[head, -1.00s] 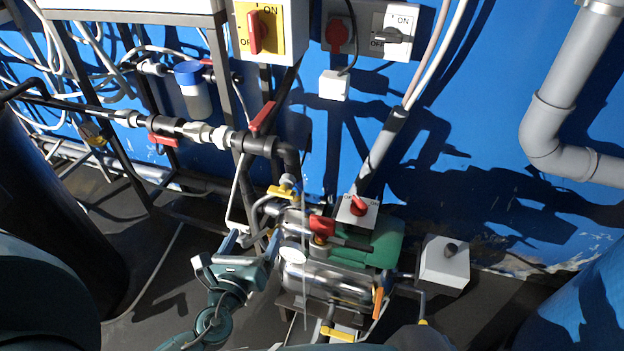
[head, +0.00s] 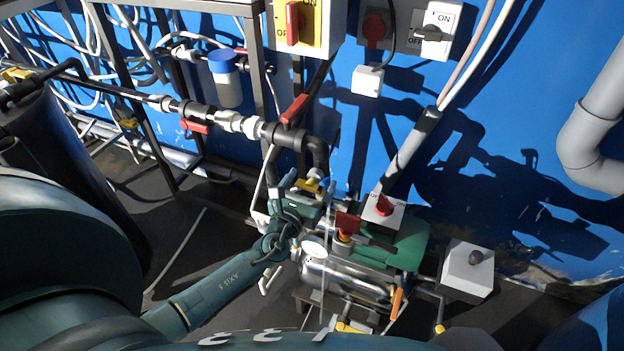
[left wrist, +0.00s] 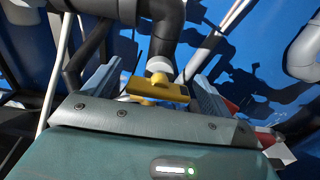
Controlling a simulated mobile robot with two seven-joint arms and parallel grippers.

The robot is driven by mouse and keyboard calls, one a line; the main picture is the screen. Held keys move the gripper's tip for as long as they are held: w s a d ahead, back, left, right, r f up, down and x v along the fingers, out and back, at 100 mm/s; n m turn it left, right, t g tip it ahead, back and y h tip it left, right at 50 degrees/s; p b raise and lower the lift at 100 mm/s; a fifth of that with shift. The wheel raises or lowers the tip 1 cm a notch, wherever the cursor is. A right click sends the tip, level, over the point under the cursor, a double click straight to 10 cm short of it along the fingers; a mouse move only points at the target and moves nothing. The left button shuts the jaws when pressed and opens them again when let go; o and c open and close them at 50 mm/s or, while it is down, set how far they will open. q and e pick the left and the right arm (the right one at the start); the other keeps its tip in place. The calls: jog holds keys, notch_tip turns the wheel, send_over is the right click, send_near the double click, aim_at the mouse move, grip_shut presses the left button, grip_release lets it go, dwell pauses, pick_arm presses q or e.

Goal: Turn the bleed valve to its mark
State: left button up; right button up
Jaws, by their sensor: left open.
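A small valve with a yellow bar handle (head: 307,186) sits below the black pipe elbow in the head view; I take it to be the bleed valve. In the left wrist view its yellow handle (left wrist: 157,88) lies crosswise, below a white fitting. My left gripper (head: 305,192) is open at this valve. In the left wrist view the fingers of my left gripper (left wrist: 152,92) stand on either side of the handle, with no clear contact. The lower valve body is partly hidden by the gripper. I cannot make out a mark. My right gripper is not in view.
A green and steel pump (head: 345,280) with a red-handled valve (head: 346,224) stands just right of the gripper. A red lever (head: 295,108) sits on the pipe above. A white box (head: 467,269) is farther right. The dark floor (head: 185,235) is open at left.

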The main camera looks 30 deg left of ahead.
pick_arm(q)
jog(key=shift+w, duration=0.6)
jog(key=shift+c, duration=0.5)
jog(key=c, duration=0.9)
